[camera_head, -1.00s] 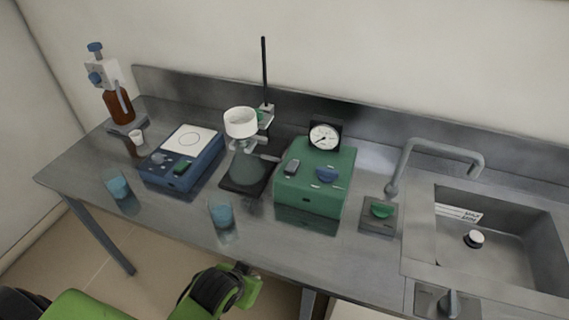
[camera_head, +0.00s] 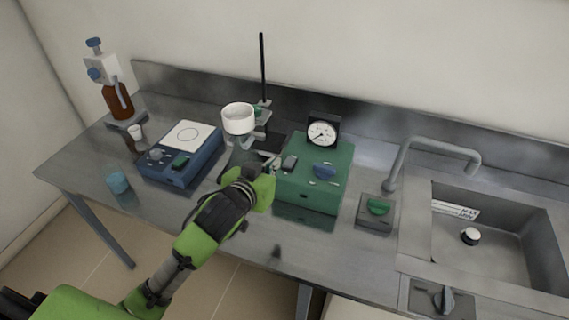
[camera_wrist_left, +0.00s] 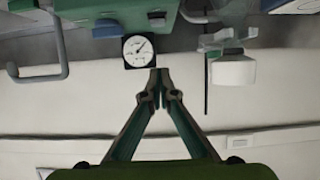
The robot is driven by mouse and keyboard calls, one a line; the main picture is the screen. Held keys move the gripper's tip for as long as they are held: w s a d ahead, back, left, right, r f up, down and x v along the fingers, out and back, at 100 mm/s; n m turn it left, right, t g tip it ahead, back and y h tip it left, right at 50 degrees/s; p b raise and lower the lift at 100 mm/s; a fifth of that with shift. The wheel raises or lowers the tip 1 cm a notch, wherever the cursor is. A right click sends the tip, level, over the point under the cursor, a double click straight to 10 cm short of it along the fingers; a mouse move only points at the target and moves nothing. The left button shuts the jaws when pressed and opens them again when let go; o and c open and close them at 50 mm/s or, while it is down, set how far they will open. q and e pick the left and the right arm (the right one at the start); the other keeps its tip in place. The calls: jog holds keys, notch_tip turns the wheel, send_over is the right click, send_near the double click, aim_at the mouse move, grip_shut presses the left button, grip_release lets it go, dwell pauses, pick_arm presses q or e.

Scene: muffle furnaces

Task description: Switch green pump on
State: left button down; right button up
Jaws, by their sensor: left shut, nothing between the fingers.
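The green pump (camera_head: 312,194) is a box on the metal bench, with a round pressure gauge (camera_head: 322,132) at its back. My left gripper (camera_head: 274,164) is shut and empty, just left of the switch; contact cannot be told. In the left wrist view, which looks upside down, the closed fingertips (camera_wrist_left: 159,76) show below the gauge (camera_wrist_left: 138,50). The switch (camera_wrist_left: 157,18) and pump (camera_wrist_left: 120,9) are at the top edge. My right gripper is not in view.
A blue stirrer (camera_head: 181,155) stands to the left, beside a blue beaker (camera_head: 118,182). A white funnel (camera_head: 238,119) on a stand is behind my left gripper.

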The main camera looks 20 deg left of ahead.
pick_arm(q)
jog(key=shift+w, duration=0.1)
jog(key=p, duration=0.3)
send_over(290, 162)
jog(key=s, duration=0.3)
jog(key=f, duration=0.3)
jog(key=shift+s+a+f, duration=0.2)
notch_tip(290, 162, down, 3)
jog(key=shift+f, duration=0.2)
jog(key=shift+s+f+p, duration=0.2)
jog(key=shift+f+p, duration=0.1)
jog(key=shift+f, duration=0.15)
